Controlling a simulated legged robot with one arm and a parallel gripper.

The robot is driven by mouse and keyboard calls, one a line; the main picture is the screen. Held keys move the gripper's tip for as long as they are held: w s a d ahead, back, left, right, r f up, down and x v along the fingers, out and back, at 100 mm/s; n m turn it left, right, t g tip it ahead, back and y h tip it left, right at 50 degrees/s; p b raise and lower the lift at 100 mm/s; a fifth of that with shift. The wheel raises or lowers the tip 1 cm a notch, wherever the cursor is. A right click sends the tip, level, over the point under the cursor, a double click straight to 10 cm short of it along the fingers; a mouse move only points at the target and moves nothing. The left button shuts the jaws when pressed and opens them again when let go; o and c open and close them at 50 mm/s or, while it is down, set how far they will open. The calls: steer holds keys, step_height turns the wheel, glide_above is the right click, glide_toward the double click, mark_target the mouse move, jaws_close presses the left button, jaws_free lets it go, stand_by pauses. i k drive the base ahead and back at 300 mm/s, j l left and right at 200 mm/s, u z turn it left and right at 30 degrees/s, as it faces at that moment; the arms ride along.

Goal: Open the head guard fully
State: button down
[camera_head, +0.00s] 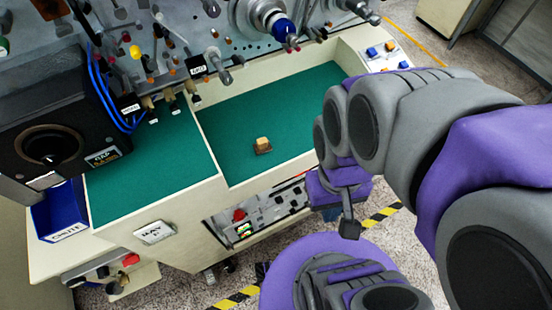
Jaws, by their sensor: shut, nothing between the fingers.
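I cannot pick out a head guard for certain in this view. The machine's grey panel (185,45) stands at the top, with spindles, knobs and small labelled levers on it. A large metal spindle head with a blue-tipped spindle (284,30) projects from its upper middle, and no cover shows over it. My gripper (350,230) points down in front of the machine's front edge, right of the green work surface. Its dark fingers are together, with nothing seen between them, and it appears apart from the machine. My arm hides part of the right side.
A small yellow-topped brown block (263,146) sits on the green recessed bed (300,110). A black box with a round dial (50,145) stands at left, above a blue chute bin (60,215). A button panel (385,50) is at upper right. Yellow-black floor tape (240,296) runs below.

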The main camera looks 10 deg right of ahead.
mark_target(95, 39)
steer(key=u, duration=1.5)
